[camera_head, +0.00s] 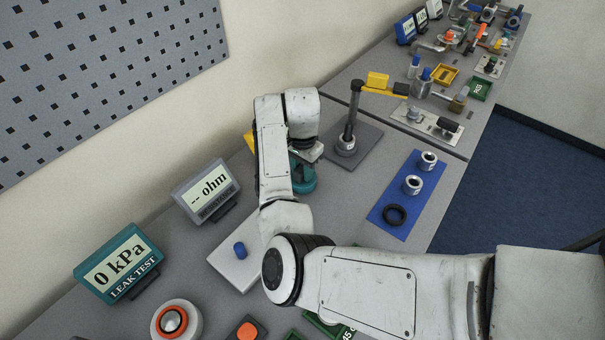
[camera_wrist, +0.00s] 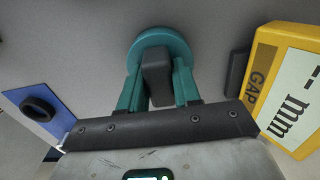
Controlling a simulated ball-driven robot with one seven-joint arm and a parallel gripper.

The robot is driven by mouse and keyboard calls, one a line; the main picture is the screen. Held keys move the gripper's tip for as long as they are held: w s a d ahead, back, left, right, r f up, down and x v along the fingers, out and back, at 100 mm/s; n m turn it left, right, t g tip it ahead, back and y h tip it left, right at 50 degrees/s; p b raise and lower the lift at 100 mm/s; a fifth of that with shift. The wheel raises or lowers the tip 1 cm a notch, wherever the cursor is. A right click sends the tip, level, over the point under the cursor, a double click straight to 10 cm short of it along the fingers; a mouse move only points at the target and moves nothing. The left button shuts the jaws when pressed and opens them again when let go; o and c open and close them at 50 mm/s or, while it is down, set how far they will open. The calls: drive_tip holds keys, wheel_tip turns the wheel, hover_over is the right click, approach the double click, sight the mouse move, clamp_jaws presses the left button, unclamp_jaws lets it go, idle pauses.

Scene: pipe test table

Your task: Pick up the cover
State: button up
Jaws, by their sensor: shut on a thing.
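The cover appears to be the teal round disc (camera_wrist: 138,48) with a dark grey block (camera_wrist: 157,72) standing on it, seen in the wrist view. My gripper (camera_wrist: 158,78) is shut on this block, one teal finger along each side. In the head view part of the teal cover (camera_head: 303,180) shows beside my wrist; my arm hides the rest and the fingertips. I cannot tell whether the disc touches the table.
A yellow gap gauge (camera_wrist: 285,80) stands close right in the wrist view. A blue mat (camera_head: 402,222) holds a black ring (camera_head: 395,214) and two metal fittings. A post stand (camera_head: 347,140) is behind the cover. A ohm meter (camera_head: 205,190) and a leak tester (camera_head: 118,263) stand left.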

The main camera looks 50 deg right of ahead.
drive_tip(key=c, duration=0.5)
drive_tip(key=shift+o, duration=0.2)
drive_tip(key=shift+r, duration=0.15)
